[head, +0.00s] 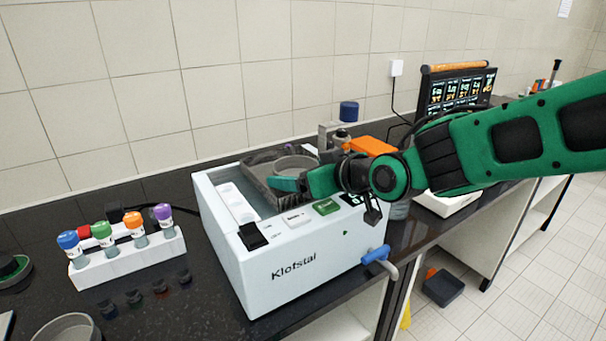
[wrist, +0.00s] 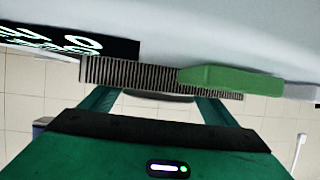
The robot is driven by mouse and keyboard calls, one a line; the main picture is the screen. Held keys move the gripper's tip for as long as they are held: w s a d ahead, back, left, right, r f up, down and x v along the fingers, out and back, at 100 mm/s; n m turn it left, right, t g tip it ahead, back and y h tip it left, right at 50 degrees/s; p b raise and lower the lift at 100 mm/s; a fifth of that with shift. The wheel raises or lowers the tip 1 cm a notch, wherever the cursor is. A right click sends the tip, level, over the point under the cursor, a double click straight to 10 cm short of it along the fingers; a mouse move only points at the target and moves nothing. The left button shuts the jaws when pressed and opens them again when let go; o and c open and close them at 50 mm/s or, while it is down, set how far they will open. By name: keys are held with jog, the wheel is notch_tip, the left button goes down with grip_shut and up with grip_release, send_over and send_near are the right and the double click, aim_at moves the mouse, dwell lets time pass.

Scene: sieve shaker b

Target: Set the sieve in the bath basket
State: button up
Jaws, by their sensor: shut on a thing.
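The sieve (head: 297,163) is a grey round pan whose rim shows at the basket. The bath basket (head: 262,182) is a dark grey rectangular tray in the white bath (head: 280,255) marked "Klotstai". My gripper (head: 287,184) reaches in over the bath's right front edge and is shut on the sieve's near side. In the wrist view a narrow grey part of the sieve (wrist: 160,97) shows between my two green fingers. The sieve's lower part is hidden, so I cannot tell whether it touches the basket floor.
A white rack (head: 125,258) with several coloured-cap bottles stands left of the bath. A blue-handled tap (head: 376,255) sticks out of the bath's front. A grey round pan (head: 70,328) lies at the front left. A display (head: 455,90) stands at the back right.

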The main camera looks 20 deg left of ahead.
jog(key=o, duration=0.9)
jog(key=shift+o, duration=0.2)
jog(key=shift+r, duration=0.1)
jog(key=v, duration=1.2)
